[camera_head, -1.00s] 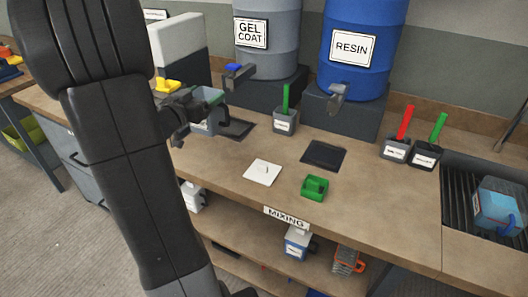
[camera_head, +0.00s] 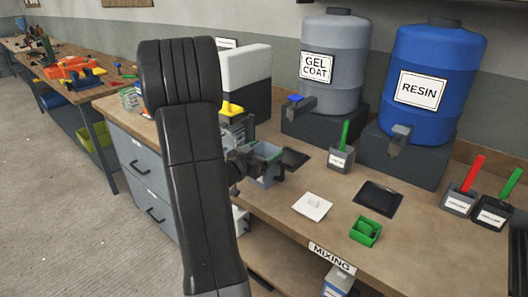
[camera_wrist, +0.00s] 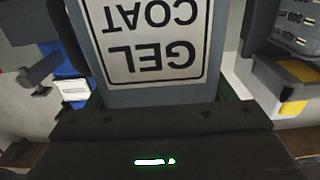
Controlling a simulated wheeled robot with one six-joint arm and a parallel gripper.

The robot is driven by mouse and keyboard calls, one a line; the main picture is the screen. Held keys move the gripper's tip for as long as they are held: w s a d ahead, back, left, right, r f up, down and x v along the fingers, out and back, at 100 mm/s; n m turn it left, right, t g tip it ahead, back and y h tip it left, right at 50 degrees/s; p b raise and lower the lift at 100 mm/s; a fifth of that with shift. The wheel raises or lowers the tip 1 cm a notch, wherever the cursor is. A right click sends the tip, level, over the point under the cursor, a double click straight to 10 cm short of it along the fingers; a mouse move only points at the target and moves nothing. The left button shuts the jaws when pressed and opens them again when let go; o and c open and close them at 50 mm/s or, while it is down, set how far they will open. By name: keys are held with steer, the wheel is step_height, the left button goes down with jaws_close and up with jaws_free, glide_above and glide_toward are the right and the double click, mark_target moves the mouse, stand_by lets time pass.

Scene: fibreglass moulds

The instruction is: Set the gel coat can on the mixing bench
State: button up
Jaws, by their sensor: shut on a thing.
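The gel coat can (camera_head: 266,172) is a grey, open-topped container with green at its rim. My gripper (camera_head: 246,164) is shut on it from the left in the head view. The can is over or on the left part of the mixing bench (camera_head: 325,227); I cannot tell if its base touches the top. In the wrist view the can's grey side with an upside-down GEL COAT label (camera_wrist: 151,42) fills the upper middle, close to the gripper. My arm hides part of the bench's left end.
The grey GEL COAT drum (camera_head: 333,65) and blue RESIN drum (camera_head: 435,80) stand at the back. Dark pads (camera_head: 377,198), a white square (camera_head: 312,206), a green box (camera_head: 366,231) and a grey cup (camera_head: 341,158) lie around. Bare bench shows between them.

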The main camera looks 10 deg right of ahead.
steer(key=shift+f, duration=0.15)
steer(key=o, duration=1.9)
steer(key=shift+a, duration=0.2)
steer(key=b+v, duration=0.1)
steer(key=v, duration=1)
steer(key=shift+s+a, duration=0.2)
steer(key=shift+s, duration=0.15)
